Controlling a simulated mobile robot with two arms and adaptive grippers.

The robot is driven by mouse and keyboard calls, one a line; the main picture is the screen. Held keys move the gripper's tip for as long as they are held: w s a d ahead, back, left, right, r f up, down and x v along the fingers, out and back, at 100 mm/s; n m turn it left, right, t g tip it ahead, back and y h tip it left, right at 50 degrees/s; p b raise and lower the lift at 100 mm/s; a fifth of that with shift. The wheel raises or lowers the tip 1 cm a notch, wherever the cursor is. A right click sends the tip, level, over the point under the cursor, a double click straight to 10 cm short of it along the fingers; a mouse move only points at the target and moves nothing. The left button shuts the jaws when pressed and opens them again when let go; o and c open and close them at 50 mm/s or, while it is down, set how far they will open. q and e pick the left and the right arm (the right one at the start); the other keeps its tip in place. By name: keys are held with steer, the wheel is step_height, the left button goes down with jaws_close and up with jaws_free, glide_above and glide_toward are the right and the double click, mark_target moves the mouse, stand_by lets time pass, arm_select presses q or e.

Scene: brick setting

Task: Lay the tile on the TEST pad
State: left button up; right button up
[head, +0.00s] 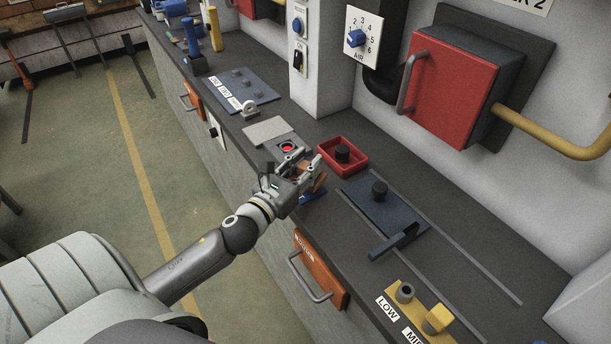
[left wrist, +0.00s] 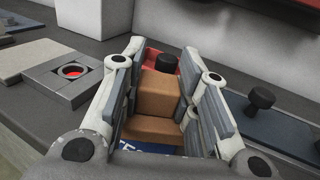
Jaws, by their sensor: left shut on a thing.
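My left gripper (head: 304,170) is over the counter, its fingers on either side of a brown, step-shaped tile (left wrist: 158,100), and shut on it. The gripper also shows in the left wrist view (left wrist: 165,90). In the head view the fingers mostly hide the tile. The TEST pad (left wrist: 152,153) is blue with white lettering, partly visible below the tile in the left wrist view. Its blue edge shows under the gripper in the head view (head: 313,194). I cannot tell whether the tile touches the pad. My right gripper is not in view.
A red tray (head: 357,168) with a black knob stands just beyond the gripper. A dark blue plate (head: 396,216) with a black knob and handle lies to the right. A grey block with a red-lit hole (head: 287,147) and a flat grey plate (head: 267,130) are behind left.

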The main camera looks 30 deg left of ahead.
arm_select(q)
steer(key=f, duration=0.3)
steer(key=shift+w+a, duration=0.1)
steer(key=shift+w, duration=0.1)
steer(key=shift+f, duration=0.25)
steer(key=shift+f+b, duration=0.1)
steer(key=shift+b, duration=0.25)
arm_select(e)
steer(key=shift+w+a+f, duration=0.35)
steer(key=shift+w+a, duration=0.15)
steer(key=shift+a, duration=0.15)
arm_select(q)
steer(key=o, duration=1.1)
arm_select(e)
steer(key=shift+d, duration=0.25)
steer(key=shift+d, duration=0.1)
